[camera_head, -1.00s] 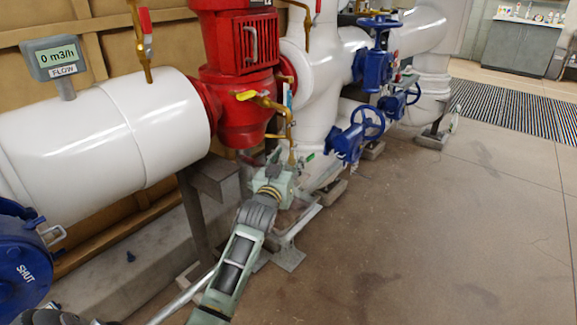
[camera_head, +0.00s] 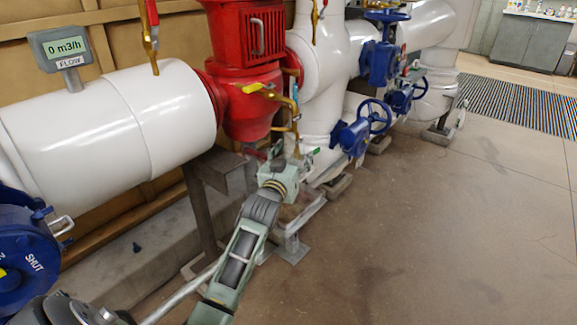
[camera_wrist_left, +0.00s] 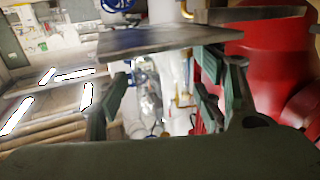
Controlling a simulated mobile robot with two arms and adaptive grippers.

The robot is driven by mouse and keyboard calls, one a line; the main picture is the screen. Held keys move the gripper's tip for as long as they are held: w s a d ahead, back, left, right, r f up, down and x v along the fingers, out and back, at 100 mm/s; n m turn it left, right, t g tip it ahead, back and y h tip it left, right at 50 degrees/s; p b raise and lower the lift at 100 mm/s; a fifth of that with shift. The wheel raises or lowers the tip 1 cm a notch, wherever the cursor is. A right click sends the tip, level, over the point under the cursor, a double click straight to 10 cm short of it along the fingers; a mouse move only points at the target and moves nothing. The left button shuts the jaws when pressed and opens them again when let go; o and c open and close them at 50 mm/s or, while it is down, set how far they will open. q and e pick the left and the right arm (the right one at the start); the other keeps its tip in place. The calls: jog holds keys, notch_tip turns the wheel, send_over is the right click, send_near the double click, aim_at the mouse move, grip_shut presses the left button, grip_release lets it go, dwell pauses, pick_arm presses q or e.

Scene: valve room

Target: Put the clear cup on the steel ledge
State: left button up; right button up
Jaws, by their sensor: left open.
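The steel ledge (camera_head: 228,172) is a grey flat-topped bracket below the red pump in the head view. My left gripper (camera_head: 283,160) is just to its right, small and partly hidden behind its own wrist. In the left wrist view my left gripper (camera_wrist_left: 162,95) has its fingers spread apart, with no object clearly held between them. A flat grey steel plate (camera_wrist_left: 150,42) lies across that view beyond the fingers; I cannot tell whether it is the same ledge. I cannot make out the clear cup in either view. My right gripper does not show.
A red pump (camera_head: 245,95) and a thick white pipe (camera_head: 110,125) stand close above and left of the gripper. Blue valve wheels (camera_head: 374,117) are to the right. A low concrete curb (camera_head: 130,255) runs at left. The brown floor (camera_head: 430,230) at right is clear.

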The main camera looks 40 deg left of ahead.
pick_arm(q)
jog(key=p+v, duration=0.2)
jog(key=v, duration=0.9)
jog(key=s+d+f+m+g+h, duration=0.25)
jog(key=s+d+f, duration=0.25)
jog(key=f, duration=0.5)
jog(key=s+d+f+m+g+h, duration=0.1)
jog(key=s+d+f+g, duration=0.35)
jog(key=f, duration=0.45)
jog(key=s+d+f+m+g+h, duration=0.1)
jog(key=s+d+f+g, duration=0.2)
jog(key=s, duration=0.7)
jog(key=s+d+f+m+g, duration=0.1)
jog(key=s+d+f+g, duration=0.3)
jog(key=s+d+f, duration=0.3)
jog(key=s+f, duration=0.2)
jog(key=s, duration=0.1)
jog(key=shift+s+h, duration=0.2)
jog(key=shift+h, duration=0.15)
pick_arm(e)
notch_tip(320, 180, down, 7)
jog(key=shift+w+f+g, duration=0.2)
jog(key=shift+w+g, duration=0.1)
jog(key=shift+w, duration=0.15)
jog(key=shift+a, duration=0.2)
